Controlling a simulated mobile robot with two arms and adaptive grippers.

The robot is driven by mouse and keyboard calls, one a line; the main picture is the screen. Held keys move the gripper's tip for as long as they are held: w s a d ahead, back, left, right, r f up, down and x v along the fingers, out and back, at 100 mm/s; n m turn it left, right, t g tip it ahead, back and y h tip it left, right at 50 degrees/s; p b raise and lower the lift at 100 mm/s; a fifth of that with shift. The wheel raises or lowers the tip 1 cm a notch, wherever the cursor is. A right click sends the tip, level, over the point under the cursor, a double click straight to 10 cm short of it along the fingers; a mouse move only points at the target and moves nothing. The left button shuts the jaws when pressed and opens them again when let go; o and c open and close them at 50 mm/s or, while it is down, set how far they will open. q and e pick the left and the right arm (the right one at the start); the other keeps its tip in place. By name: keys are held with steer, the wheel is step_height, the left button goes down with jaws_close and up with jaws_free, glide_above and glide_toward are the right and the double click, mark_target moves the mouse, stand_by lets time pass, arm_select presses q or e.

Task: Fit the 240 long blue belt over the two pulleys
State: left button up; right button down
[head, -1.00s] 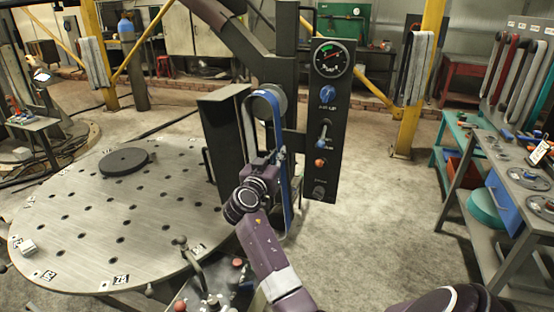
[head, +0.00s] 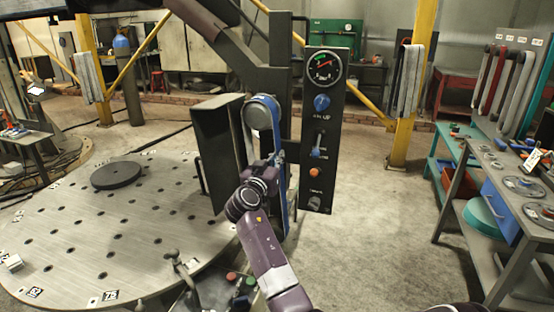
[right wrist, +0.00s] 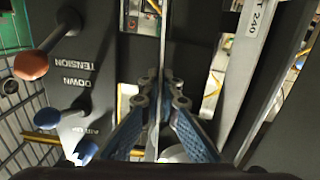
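The blue belt (head: 276,140) is looped over the grey upper pulley (head: 260,117) on the front of the machine column. Its right run hangs down past my right gripper (head: 276,166). In the right wrist view the two blue-padded fingers (right wrist: 161,84) converge, with their tips together on a thin edge-on strip that looks like this belt run. The lower pulley is hidden behind my right wrist and arm, so I cannot tell how the belt lies there. A label ending in "T 240" (right wrist: 260,20) shows in the right wrist view. My left gripper is out of view.
A dark control panel (head: 324,185) with a gauge, a blue knob and levers stands just right of the belt. A dark open guard (head: 212,135) stands left. A round perforated table (head: 90,235) fills the left. Shelves with belts and pulleys (head: 510,190) stand right.

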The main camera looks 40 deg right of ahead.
steer(key=shift+r+b, duration=0.1)
steer(key=shift+b, duration=0.3)
stand_by(0.5)
steer(key=c, duration=2.6)
jaws_free()
steer(key=shift+d, duration=0.1)
steer(key=shift+c, duration=0.2)
steer(key=o, duration=0.6)
steer(key=shift+c, duration=0.2)
steer(key=shift+o, duration=0.5)
steer(key=shift+o, duration=1.1)
steer(key=v, duration=0.7)
steer(key=shift+b, duration=0.4)
